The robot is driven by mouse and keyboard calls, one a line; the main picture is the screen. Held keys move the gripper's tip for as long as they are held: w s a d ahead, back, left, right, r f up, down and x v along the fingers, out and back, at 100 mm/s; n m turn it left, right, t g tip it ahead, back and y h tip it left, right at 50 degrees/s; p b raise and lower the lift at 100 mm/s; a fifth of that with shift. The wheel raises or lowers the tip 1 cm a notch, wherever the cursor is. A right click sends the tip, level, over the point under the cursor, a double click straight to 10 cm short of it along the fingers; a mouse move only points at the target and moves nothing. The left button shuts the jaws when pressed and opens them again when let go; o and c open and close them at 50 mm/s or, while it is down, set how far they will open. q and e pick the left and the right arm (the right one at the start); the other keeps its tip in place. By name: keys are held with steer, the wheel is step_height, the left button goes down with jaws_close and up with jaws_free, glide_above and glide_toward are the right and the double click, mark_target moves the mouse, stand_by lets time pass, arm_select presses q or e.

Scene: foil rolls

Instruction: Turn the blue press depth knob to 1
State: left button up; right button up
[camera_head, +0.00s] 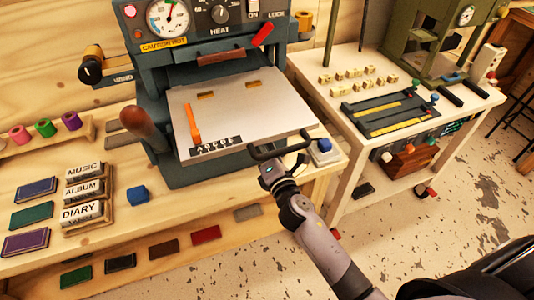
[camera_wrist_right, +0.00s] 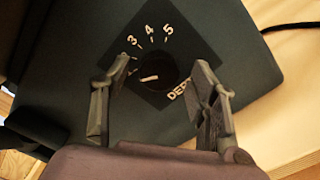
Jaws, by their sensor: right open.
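In the right wrist view, the depth dial plate (camera_wrist_right: 190,50) is a dark square on the press's dark teal body, with white 3, 4, 5 and part of the word DEPTH visible. The knob (camera_wrist_right: 160,66) looks dark there, and its blue colour cannot be made out. A short white mark on it points left, below the 3. The 1 and 2 do not show. My right gripper (camera_wrist_right: 162,70) is open, with one finger on each side of the knob; contact cannot be told. In the head view, this gripper (camera_head: 280,149) is at the press's front right, and the knob is hidden.
The press (camera_head: 180,85) has a flat plate (camera_head: 245,105) jutting out just above my right gripper. A blue-topped block (camera_head: 324,146) sits close to its right. Label blocks (camera_head: 83,190) and coloured pads lie at left. A white side table (camera_head: 345,105) stands at right.

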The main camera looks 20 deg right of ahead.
steer(key=s, duration=1.1)
steer(key=shift+s+d, duration=0.2)
steer(key=shift+s, duration=0.15)
steer(key=s+f+m+g, duration=0.3)
steer(key=s+f+m, duration=0.1)
steer(key=f, duration=0.8)
steer(key=s+f+m+g, duration=0.3)
steer(key=s+f+m, duration=0.1)
steer(key=f, duration=0.8)
steer(key=s+f+m+g, duration=0.3)
steer(key=s+f+m, duration=0.1)
steer(key=f, duration=0.7)
steer(key=s+d+f+m+g, duration=0.2)
steer(key=s+f, duration=0.3)
steer(key=s, duration=0.3)
steer(key=s+d+f+m+g, duration=0.2)
steer(key=s+f, duration=0.4)
steer(key=s, duration=0.3)
steer(key=s+d+f+m+g, duration=0.1)
steer(key=s+f+m+g, duration=0.3)
steer(key=s, duration=0.5)
steer(key=shift+s+d+f+m+h, duration=0.2)
steer(key=shift+d+f+m+h, duration=0.15)
steer(key=shift+f+m, duration=0.7)
